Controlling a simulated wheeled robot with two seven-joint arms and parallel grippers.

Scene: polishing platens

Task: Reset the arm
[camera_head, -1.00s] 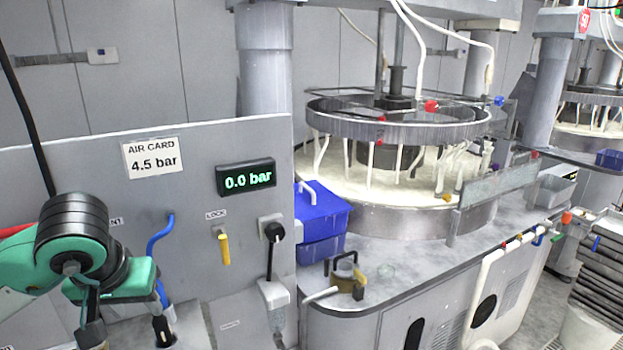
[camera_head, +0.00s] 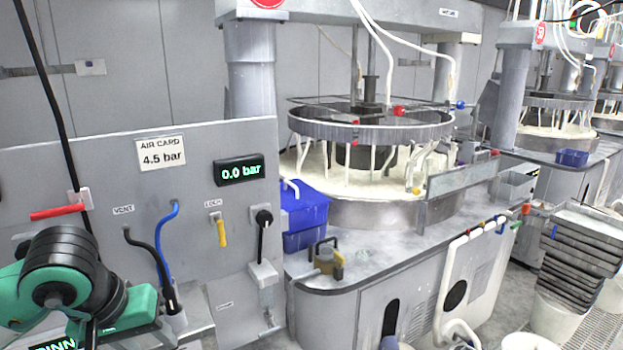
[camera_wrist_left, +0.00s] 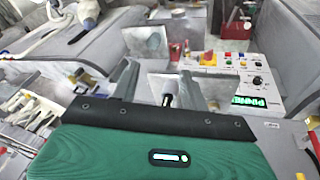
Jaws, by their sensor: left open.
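My left arm (camera_head: 65,285), green and black, comes in at the lower left of the head view, in front of the grey panel. Its fingertips cannot be made out there. In the left wrist view my left gripper (camera_wrist_left: 160,88) shows two grey fingers spread apart. I see nothing held between them; a small dark-tipped thing shows behind the gap, and I cannot tell how far off it is. My right gripper is not in view.
The grey panel carries an air card (camera_head: 161,154), a display (camera_head: 239,171) reading 0.0 bar, a red handle (camera_head: 58,212), a blue hose (camera_head: 164,240) and a yellow lock handle (camera_head: 222,232). A blue bin (camera_head: 303,213) stands beside the round platen machine (camera_head: 372,212).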

